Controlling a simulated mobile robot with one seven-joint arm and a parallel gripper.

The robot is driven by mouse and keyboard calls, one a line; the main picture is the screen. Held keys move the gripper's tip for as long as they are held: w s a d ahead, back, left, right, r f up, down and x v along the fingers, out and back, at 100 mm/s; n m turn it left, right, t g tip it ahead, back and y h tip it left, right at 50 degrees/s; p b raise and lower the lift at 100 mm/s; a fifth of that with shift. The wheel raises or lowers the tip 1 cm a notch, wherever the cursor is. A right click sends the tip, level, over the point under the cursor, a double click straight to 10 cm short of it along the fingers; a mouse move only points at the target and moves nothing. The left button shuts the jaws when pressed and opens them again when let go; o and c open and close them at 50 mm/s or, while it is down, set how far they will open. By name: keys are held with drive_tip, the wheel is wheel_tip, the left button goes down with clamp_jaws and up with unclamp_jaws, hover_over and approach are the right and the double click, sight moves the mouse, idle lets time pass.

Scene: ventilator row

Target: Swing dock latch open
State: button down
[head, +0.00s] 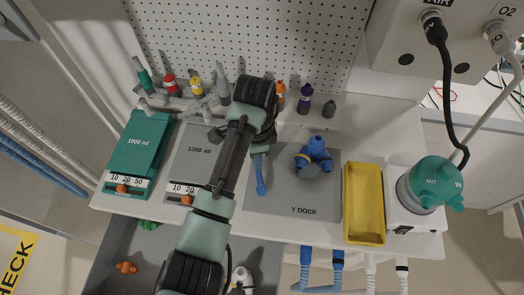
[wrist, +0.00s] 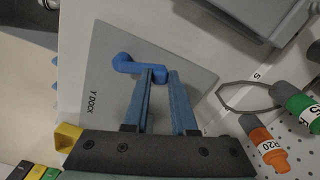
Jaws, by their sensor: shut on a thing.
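The blue dock latch (wrist: 124,64) shows in the wrist view on the grey Y DOCK plate (wrist: 105,95), a rounded end at left and an arm running right to my fingertips. My gripper (wrist: 161,74) is shut on this arm, with a finger on each side of it. In the head view the latch (head: 262,188) is at the left part of the plate (head: 285,205), just below my gripper (head: 259,158). A blue Y-piece (head: 313,155) sits on the plate to the right, apart from the latch; in the wrist view I cannot make it out.
A yellow tray (head: 363,203) and a teal-domed device (head: 430,184) stand right of the plate. A grey 1000 ml panel (head: 197,150) and a green one (head: 140,150) lie left. Coloured connectors (head: 305,98) line the back below the pegboard (head: 300,40). Tubes (head: 336,265) hang in front.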

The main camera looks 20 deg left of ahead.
drive_tip(key=n+p, duration=0.1)
drive_tip(key=s+a+n+p, duration=0.1)
drive_tip(key=n, duration=0.1)
drive_tip(key=shift+r+p, duration=0.25)
drive_tip(key=shift+p, duration=0.05)
drive_tip(key=n+p, duration=0.1)
drive_tip(key=s+a+n+p, duration=0.1)
drive_tip(key=n+p, duration=0.1)
drive_tip(key=shift+s+n, duration=0.3)
drive_tip(key=n+p, duration=0.1)
drive_tip(key=s+n+p, duration=0.1)
drive_tip(key=n+p, duration=0.1)
drive_tip(key=shift+s+a, duration=0.15)
drive_tip(key=shift+s, duration=0.15)
drive_tip(key=shift+s+f+n+p, duration=0.1)
drive_tip(key=shift+s+n+p, duration=0.35)
drive_tip(key=shift+n, duration=0.45)
drive_tip(key=shift+s+f+n+p, duration=0.1)
drive_tip(key=shift+s+n+p, duration=0.2)
drive_tip(key=shift+n+p, duration=0.45)
drive_tip(key=shift+n, duration=0.25)
drive_tip(key=c, duration=0.7)
unclamp_jaws()
